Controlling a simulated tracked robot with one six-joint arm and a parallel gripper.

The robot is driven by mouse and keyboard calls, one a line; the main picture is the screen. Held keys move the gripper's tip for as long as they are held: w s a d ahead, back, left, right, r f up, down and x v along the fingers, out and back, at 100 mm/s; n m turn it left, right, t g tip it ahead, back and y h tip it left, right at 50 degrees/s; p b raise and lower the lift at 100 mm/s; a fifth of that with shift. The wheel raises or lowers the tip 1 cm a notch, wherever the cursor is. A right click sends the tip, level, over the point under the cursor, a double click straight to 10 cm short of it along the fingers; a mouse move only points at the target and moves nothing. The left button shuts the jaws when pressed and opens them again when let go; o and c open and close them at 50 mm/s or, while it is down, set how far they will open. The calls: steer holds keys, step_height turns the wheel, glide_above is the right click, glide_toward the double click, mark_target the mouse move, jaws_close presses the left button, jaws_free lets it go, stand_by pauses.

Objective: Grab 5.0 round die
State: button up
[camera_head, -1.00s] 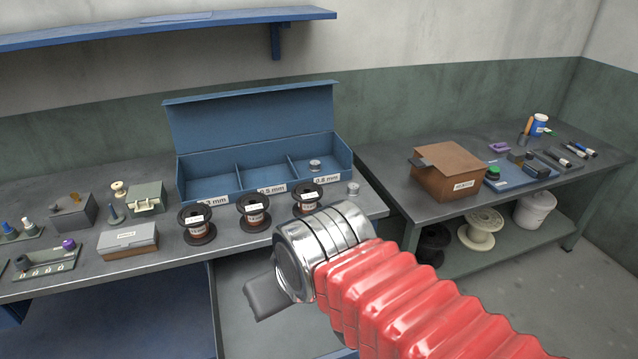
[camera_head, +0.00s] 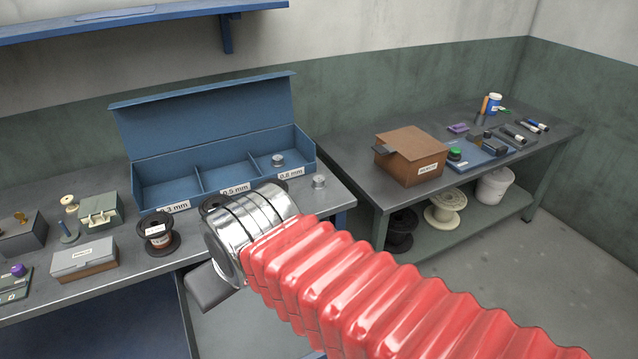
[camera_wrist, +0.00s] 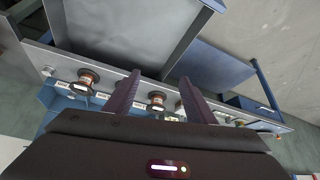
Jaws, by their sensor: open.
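I cannot read a 5.0 marking, so I cannot tell which piece is the round die. A die-like rack (camera_head: 12,293) with a purple-topped piece (camera_head: 18,270) stands at the left edge of the head view, partly cut off. Two small silver cylinders show: one (camera_head: 278,160) in the 0.8 mm compartment, one (camera_head: 319,182) on the bench right of the box. In the wrist view my gripper (camera_wrist: 160,78) is open, with nothing between its two dark fingers. In the head view my wrist hides most of the gripper, in front of the bench edge.
An open blue compartment box (camera_head: 212,180) stands at the back of the bench. A wire spool (camera_head: 158,235), a grey-lidded box (camera_head: 84,258) and a green case (camera_head: 99,210) stand left of my arm. A second table (camera_head: 345,165) with a cardboard box (camera_head: 410,157) is at right.

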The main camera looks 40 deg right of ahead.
steer(key=w+d, duration=0.3)
steer(key=w+d+m+t+h, duration=0.1)
steer(key=w+d, duration=0.3)
steer(key=w+d+m+h, duration=0.1)
steer(key=w+d, duration=0.2)
steer(key=shift+w+d+f+t, duration=0.25)
steer(key=shift+w+d+t, duration=0.05)
steer(key=shift+w+d, duration=0.05)
steer(key=w+d+f+m+t+h, duration=0.1)
steer(key=w+d, duration=0.3)
steer(key=d, duration=0.2)
steer(key=w+d+f+h, duration=0.1)
steer(key=w+d+f, duration=0.15)
steer(key=d, duration=0.45)
steer(key=m+t+h, duration=0.2)
steer(key=t, duration=0.2)
glide_toward(318, 178)
steer(key=v, duration=0.4)
steer(key=shift+d+r, duration=0.2)
steer(key=shift+r, duration=0.05)
steer(key=shift+w+y, duration=0.15)
steer(key=shift+y, duration=0.15)
steer(key=shift+x, duration=4.2)
steer(key=shift+d+f, duration=0.1)
steer(key=shift+f, duration=0.1)
